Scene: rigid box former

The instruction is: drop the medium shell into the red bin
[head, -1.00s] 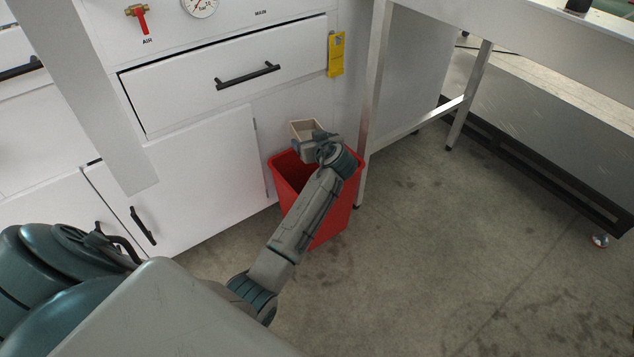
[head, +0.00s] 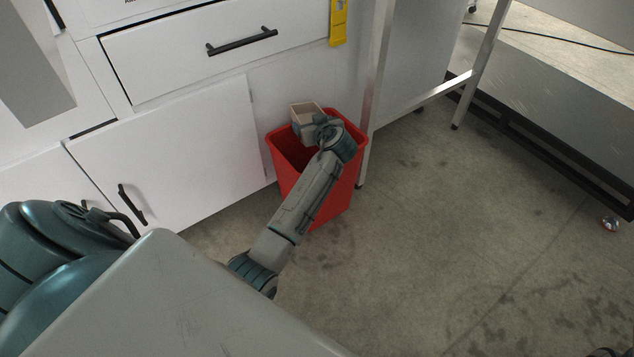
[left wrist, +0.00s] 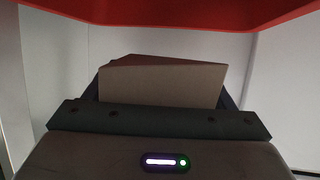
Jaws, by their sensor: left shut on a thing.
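The medium shell (head: 305,113) is a small open box of grey-brown board. My left gripper (head: 308,128) is shut on it and holds it over the mouth of the red bin (head: 325,202), near the back rim. In the left wrist view the shell (left wrist: 162,80) shows as a plain brown panel beyond the gripper (left wrist: 160,112). The red bin's rim (left wrist: 180,15) crosses the top of that view. My left forearm hides part of the bin's front and opening.
A white cabinet (head: 165,160) with a drawer (head: 215,50) and dark handles stands behind and left of the bin. A metal table leg (head: 378,90) stands close on the bin's right.

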